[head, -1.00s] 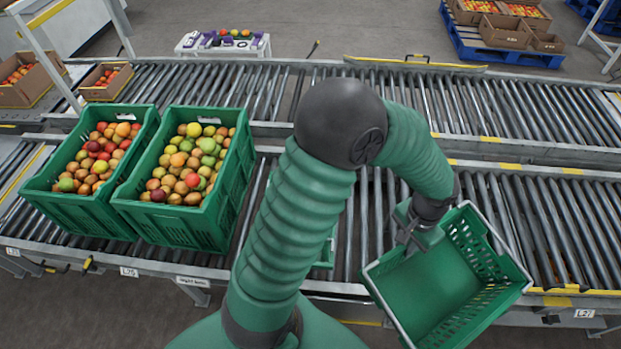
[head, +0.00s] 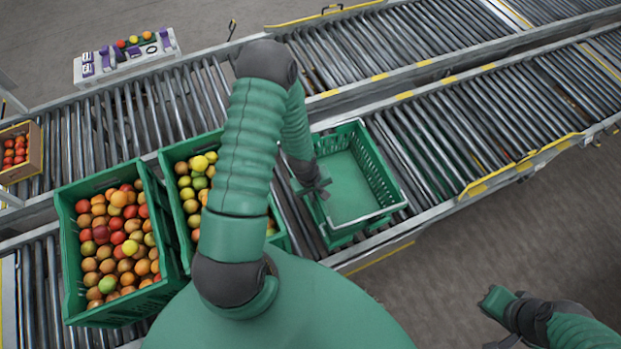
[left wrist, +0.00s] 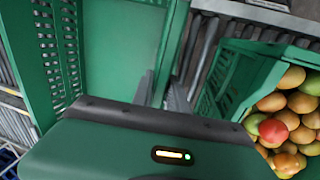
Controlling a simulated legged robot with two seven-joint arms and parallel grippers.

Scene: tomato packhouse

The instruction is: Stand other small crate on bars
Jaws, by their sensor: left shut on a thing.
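An empty small green crate (head: 372,168) with slotted walls is in the middle of the head view, above the near roller conveyor. My left gripper (head: 316,188) is shut on its left wall. The crate looks roughly level. Green crate parts (head: 345,240) show just under it, seemingly a second crate; I cannot tell whether the two touch. Any bars are hidden. In the left wrist view the held crate (left wrist: 118,50) fills the upper left, with its wall between my fingers. My right gripper (head: 495,302) is at the lower right, away from the crates; its jaws are unclear.
Two large green crates of tomatoes, one at the left (head: 70,250) and one (head: 165,165) partly behind my left arm, stand on the near conveyor (head: 470,125). Its rollers to the right are clear. A cardboard box (head: 35,165) and a grey bench (head: 95,72) are farther left.

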